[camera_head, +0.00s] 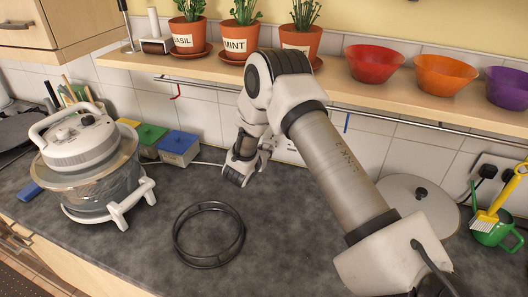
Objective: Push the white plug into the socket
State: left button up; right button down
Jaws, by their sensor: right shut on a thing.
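My right gripper (240,172) is low over the counter near the back wall, pointing down. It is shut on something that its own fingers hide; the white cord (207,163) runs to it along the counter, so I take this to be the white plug. The plug's body and prongs cannot be made out. A white socket plate (288,152) shows in part on the tiled wall, just right of the gripper and partly covered by my right arm. Whether plug and socket touch cannot be told. My left gripper is not in view.
A white-lidded glass appliance (88,160) stands left. Yellow, green and blue boxes (178,147) sit behind it. A black ring (209,235) lies on the counter. A shelf (330,88) with pots and bowls overhangs the wall. A round lid (418,200) leans at right.

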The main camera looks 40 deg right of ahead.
aim_at(266, 146)
jog(key=shift+w+d+b, duration=0.2)
jog(key=shift+w+d, duration=0.15)
jog(key=shift+d, duration=0.3)
jog(key=shift+w+d+b, duration=0.2)
jog(key=shift+w+d, duration=0.15)
jog(key=shift+d, duration=0.3)
jog(key=shift+w+d+r, duration=0.15)
dwell(0.5)
jog(key=c, duration=0.9)
grip_release()
jog(key=shift+d, duration=0.1)
jog(key=shift+o, duration=0.2)
jog(key=v, duration=1.2)
